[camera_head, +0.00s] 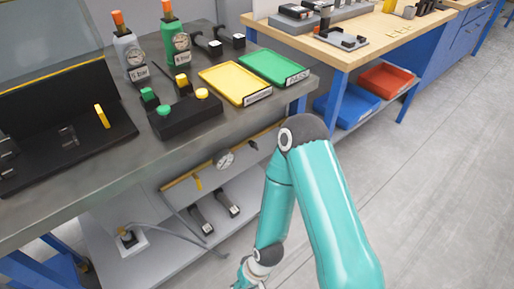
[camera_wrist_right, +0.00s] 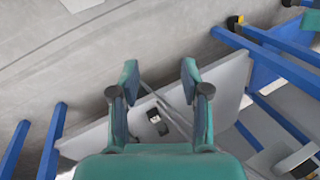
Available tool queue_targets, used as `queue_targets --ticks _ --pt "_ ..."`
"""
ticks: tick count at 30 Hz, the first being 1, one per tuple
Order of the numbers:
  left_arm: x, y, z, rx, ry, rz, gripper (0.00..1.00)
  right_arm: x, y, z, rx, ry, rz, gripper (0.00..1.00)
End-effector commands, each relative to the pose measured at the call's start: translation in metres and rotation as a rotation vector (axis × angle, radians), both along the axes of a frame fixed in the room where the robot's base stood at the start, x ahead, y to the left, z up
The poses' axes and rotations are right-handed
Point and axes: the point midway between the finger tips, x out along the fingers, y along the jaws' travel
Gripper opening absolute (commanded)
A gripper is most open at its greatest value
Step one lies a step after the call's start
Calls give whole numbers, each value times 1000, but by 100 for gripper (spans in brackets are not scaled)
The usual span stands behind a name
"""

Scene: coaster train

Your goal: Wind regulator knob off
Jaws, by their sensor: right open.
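A round pressure gauge (camera_head: 223,160) sits on a yellow pipe (camera_head: 178,181) below the front edge of the grey workbench. A yellow lever (camera_head: 197,184) hangs from the pipe, and a small dark fitting (camera_head: 253,146) sits to the right of the gauge. I cannot tell which part is the regulator knob. My right arm hangs in front of the bench, its wrist at the bottom edge of the head view. In the right wrist view my right gripper (camera_wrist_right: 160,72) is open and empty, its fingers apart above the lower shelf (camera_wrist_right: 95,140). My left gripper is out of view.
Black parts (camera_head: 202,219) lie on the lower shelf. Floor at right is clear.

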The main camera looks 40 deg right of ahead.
Motion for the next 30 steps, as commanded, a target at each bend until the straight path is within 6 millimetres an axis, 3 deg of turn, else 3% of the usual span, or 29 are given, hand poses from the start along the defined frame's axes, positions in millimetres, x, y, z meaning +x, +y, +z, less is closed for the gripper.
queue_targets --ticks 5,8,12,14,15,17,18,19,21,23,24,27,30 --pt "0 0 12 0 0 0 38 -22 -13 3 -5 193 -234 47" --pt "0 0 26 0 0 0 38 -52 -21 13 -6 465 -563 47" --pt "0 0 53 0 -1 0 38 -88 -7 54 33 1044 -1247 47" --pt "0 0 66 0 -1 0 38 -84 6 81 76 1354 -1572 47" --pt "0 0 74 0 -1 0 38 -72 13 100 118 1578 -1776 47" --pt "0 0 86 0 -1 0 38 -43 16 127 207 1935 -2041 47" --pt "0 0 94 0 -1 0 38 -18 10 143 289 2193 -2178 47" --pt "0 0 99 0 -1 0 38 2 1 153 -326 -2157 2030 47" --pt "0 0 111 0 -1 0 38 47 -35 173 -398 -1977 1585 47" --pt "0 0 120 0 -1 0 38 78 -76 185 -458 -1854 1242 47" --pt "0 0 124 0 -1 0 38 92 -106 191 -495 -1788 1042 47" --pt "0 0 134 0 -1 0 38 109 -176 199 -576 -1672 639 47" --pt "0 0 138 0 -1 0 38 110 -224 204 -634 -1613 391 47"
